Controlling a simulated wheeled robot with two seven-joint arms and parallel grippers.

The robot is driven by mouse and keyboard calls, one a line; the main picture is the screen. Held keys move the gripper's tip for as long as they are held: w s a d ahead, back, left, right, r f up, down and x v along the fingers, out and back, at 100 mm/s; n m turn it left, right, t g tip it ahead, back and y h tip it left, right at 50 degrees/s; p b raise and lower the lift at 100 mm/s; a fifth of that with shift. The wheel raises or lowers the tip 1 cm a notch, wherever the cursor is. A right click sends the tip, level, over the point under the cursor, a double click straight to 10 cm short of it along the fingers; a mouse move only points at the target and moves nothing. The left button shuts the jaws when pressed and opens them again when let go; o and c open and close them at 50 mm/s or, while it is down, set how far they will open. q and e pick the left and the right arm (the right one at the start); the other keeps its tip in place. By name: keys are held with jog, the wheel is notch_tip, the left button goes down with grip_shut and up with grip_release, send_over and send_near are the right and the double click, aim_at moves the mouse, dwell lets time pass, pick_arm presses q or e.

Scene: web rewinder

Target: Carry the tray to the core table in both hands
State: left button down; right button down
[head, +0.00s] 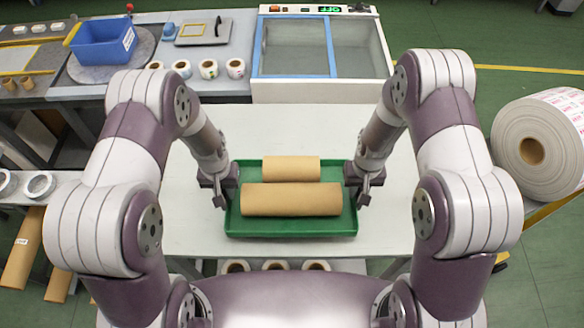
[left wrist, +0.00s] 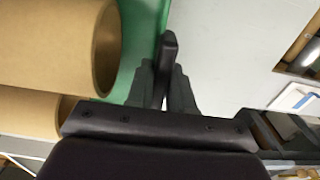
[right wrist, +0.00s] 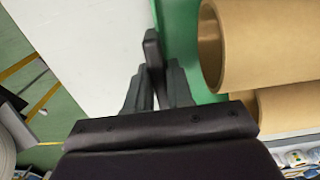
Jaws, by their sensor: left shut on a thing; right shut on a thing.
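The green tray (head: 290,228) is in the middle of the head view, over a pale table (head: 190,232). Whether it touches the tabletop I cannot tell. Two brown cardboard cores lie in it, a larger front core (head: 290,199) and a smaller back core (head: 291,168). My left gripper (head: 222,196) is shut on the tray's left wall. My right gripper (head: 361,194) is shut on its right wall. In the left wrist view the fingers (left wrist: 168,75) close on the green edge (left wrist: 145,50); the right wrist view shows the same for the right fingers (right wrist: 155,75).
Behind the table stands a machine with a blue-framed window (head: 295,47) and a lit display. A blue bin (head: 102,40) and several small rolls (head: 208,69) are at the back left. A large printed roll (head: 540,140) is at right. Several cores (head: 273,266) sit below the table's near edge.

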pick_arm(q)
jog(key=shift+w+d, duration=0.1)
jog(key=shift+d, duration=0.05)
pick_arm(e)
jog(key=shift+w+a+f, duration=0.1)
